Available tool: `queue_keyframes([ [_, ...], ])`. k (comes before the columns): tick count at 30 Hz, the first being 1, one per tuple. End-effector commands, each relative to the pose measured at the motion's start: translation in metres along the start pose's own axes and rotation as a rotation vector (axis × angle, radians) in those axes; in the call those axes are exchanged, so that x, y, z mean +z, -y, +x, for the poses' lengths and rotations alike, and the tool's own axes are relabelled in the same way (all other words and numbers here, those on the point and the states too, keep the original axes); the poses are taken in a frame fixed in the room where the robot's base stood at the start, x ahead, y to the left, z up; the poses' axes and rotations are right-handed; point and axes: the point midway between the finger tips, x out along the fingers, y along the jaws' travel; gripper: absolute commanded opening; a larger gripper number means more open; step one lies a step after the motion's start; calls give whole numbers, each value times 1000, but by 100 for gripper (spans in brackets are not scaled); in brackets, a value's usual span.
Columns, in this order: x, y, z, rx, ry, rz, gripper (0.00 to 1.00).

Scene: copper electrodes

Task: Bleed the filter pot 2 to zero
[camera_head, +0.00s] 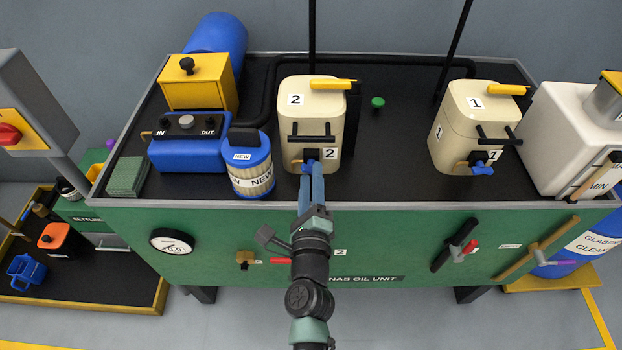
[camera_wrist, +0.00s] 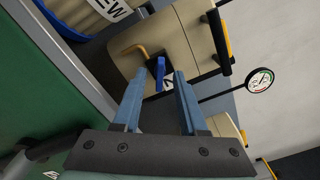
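Filter pot 2 (camera_head: 312,103) is a cream canister with "2" labels, a yellow lever (camera_head: 333,84) on its lid and a black handle (camera_head: 311,138) on its front. Low on its front is a small black valve block with a blue lever, seen in the wrist view (camera_wrist: 160,73), and a brass spout (camera_wrist: 132,50). My gripper (camera_head: 312,172) is at the pot's lower front. Its two fingers are apart, pointing at the pot, and the blue lever shows between their tips. I cannot tell whether either finger touches it. A round dial gauge (camera_wrist: 261,80) shows beyond the pot; its reading is too small to tell.
Filter pot 1 (camera_head: 463,125) stands to the right. A blue-banded new filter (camera_head: 250,165) stands close to pot 2's left. The green front panel (camera_head: 215,220) carries a gauge (camera_head: 172,242), a red-handled valve (camera_head: 268,261) and black and yellow bars.

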Motion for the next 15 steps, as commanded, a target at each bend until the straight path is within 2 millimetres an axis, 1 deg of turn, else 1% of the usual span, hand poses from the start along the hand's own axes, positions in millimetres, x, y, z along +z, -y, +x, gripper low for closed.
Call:
queue_keyframes([
  [7, 0, 0, -3, 0, 0, 1, 42],
  [15, 0, -1, -30, 1, 0, 2, 42],
])
